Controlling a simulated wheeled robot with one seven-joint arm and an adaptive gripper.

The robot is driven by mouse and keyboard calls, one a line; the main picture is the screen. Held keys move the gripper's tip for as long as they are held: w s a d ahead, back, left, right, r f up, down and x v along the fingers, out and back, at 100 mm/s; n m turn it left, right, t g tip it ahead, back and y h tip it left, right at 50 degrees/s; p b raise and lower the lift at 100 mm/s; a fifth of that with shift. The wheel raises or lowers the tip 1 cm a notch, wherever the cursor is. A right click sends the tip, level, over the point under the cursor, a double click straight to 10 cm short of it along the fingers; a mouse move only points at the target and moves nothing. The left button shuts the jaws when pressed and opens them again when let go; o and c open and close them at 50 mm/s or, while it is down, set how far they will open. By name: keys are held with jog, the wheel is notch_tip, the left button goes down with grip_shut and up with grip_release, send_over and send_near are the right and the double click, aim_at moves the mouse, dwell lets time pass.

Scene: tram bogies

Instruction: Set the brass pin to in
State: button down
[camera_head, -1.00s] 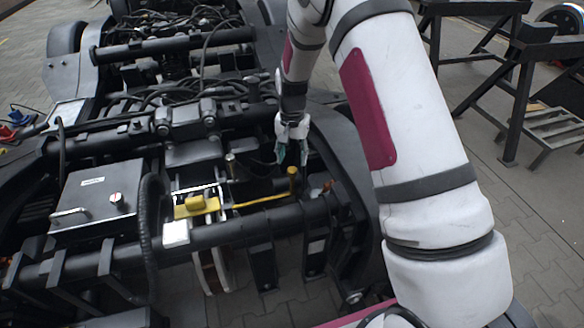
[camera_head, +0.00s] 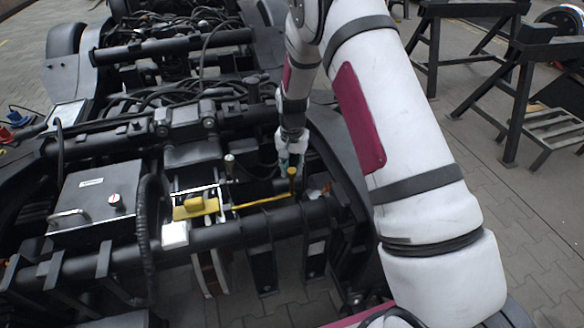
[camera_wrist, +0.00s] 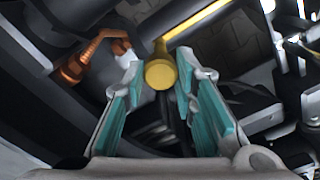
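A yellow lever (camera_head: 262,201) lies along the bogie and ends in an upright yellow knob (camera_head: 291,173). In the wrist view the round knob (camera_wrist: 160,74) shows between the fingertips. My gripper (camera_head: 290,160) is just above and behind the knob in the head view. In the wrist view my gripper (camera_wrist: 160,78) has its teal-padded fingers apart, one on each side of the knob; I cannot tell whether they touch it. A thin upright pin with a pale cap (camera_head: 229,159) stands left of the gripper. I cannot tell which part is the brass pin.
A yellow block (camera_head: 195,206) sits left of the lever. A dark box with a handle (camera_head: 95,198) is farther left. Black tubes and cables crowd the bogie. An orange-brown fitting (camera_wrist: 90,58) is close left of the fingers. Black trestles (camera_head: 520,85) stand right on open paving.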

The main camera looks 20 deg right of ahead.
jog(key=a+b, duration=0.1)
jog(key=a, duration=1.7)
jog(key=shift+a, duration=0.15)
jog(key=c, duration=1.3)
grip_release()
jog(key=shift+a+r, duration=0.1)
jog(key=shift+a, duration=0.05)
jog(key=shift+w+r, duration=0.1)
notch_tip(320, 180, up, 13)
jog(key=d+n+p, duration=0.2)
jog(key=d+n, duration=0.1)
jog(key=n, duration=0.1)
notch_tip(320, 180, down, 14)
jog(key=b, duration=0.1)
jog(key=shift+a+n, duration=0.2)
jog(key=shift+n, duration=0.1)
